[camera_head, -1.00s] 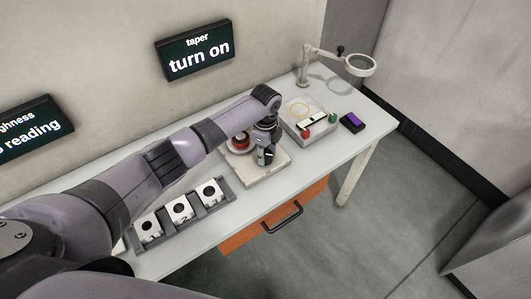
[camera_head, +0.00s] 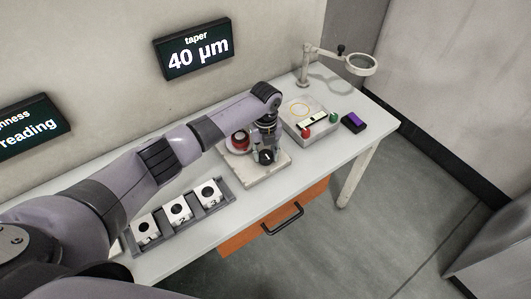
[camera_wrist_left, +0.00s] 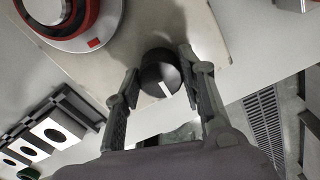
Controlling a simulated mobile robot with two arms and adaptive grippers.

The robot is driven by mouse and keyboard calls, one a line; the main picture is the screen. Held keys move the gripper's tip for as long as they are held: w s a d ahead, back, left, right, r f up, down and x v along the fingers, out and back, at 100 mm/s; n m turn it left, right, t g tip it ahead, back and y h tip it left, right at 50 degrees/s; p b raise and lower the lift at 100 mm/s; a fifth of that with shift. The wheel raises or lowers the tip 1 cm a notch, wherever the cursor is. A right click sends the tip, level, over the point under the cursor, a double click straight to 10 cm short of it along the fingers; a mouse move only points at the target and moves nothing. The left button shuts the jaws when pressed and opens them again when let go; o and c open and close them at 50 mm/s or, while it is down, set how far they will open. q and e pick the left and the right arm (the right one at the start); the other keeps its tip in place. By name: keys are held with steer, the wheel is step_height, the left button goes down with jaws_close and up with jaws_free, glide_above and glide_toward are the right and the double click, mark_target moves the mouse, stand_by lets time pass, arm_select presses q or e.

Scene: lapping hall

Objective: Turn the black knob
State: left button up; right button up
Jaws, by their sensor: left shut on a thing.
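The black knob (camera_head: 266,157) stands at the front of a pale base plate (camera_head: 275,170) on the bench. In the left wrist view the knob (camera_wrist_left: 158,78) has a white pointer mark and lies between the two fingers. My left gripper (camera_head: 268,148) reaches down over the plate and is shut on the knob, with a finger on either side of it (camera_wrist_left: 160,68). The taper display (camera_head: 197,53) on the wall reads "40 µm". My right gripper is not in view.
A red-ringed round part (camera_head: 240,141) sits on the plate beside the gripper. A rack (camera_head: 222,197) with white numbered blocks lies to the left. A box (camera_head: 305,134) with red and green buttons, a purple-topped block (camera_head: 353,122) and a magnifier lamp (camera_head: 361,64) stand to the right.

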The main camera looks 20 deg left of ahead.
mark_target(265, 153)
arm_select(q)
steer(key=shift+w+r+m, duration=0.1)
steer(key=shift+m, duration=0.4)
steer(key=o, duration=1.1)
steer(key=shift+o, duration=0.2)
step_height(265, 153, up, 12)
stand_by(0.4)
